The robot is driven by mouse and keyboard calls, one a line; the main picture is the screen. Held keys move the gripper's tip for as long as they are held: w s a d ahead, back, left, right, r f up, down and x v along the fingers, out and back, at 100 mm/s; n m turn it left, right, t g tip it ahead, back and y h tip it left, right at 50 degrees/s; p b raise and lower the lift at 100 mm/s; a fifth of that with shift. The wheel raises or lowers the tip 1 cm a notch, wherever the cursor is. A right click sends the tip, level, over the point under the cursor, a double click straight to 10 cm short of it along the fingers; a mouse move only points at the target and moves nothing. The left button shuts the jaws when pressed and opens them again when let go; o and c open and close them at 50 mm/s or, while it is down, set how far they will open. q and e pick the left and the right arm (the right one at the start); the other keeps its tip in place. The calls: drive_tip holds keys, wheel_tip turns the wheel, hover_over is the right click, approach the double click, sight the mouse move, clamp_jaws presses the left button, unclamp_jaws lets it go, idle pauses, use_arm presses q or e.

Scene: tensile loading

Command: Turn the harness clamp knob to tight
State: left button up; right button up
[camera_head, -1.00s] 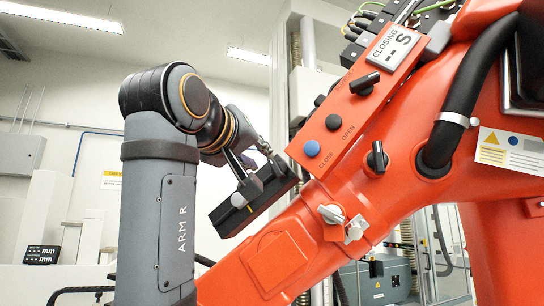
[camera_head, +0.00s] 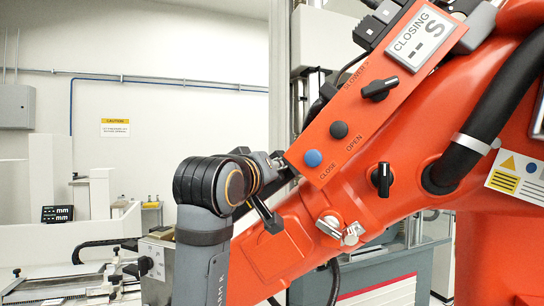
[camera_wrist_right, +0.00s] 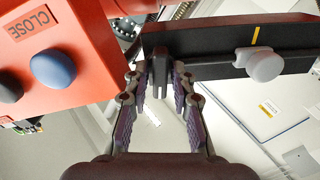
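I cannot read which knob is the harness clamp's. A pale metal winged knob with a bracket (camera_head: 341,230) sits on the orange body (camera_head: 290,262). A black knob with a pale pointer line (camera_head: 382,179) sits above it to the right. A black selector knob (camera_head: 380,90) is on the sloping panel. My right gripper (camera_wrist_right: 162,80) appears shut on a small dark tab of a black bar (camera_wrist_right: 215,48), which has a yellow mark and a pale round knob (camera_wrist_right: 264,65). In the head view my right wrist hides most of it, left of the winged knob. My left gripper is not in view.
The panel has a blue CLOSE button (camera_head: 313,158), a dark OPEN button (camera_head: 338,130) and a display (camera_head: 420,38) reading CLOSING. The blue button (camera_wrist_right: 52,70) is close left of the gripper. A black hose (camera_head: 495,112) runs at right. A bench with equipment is at lower left.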

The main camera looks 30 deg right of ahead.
drive_tip(key=shift+c, duration=0.3)
clamp_jaws()
drive_tip(key=m+b, duration=0.4)
drive_tip(key=m, duration=1.7)
drive_tip(key=shift+m, duration=0.3)
idle(0.6)
drive_tip(key=shift+o, duration=0.3)
unclamp_jaws()
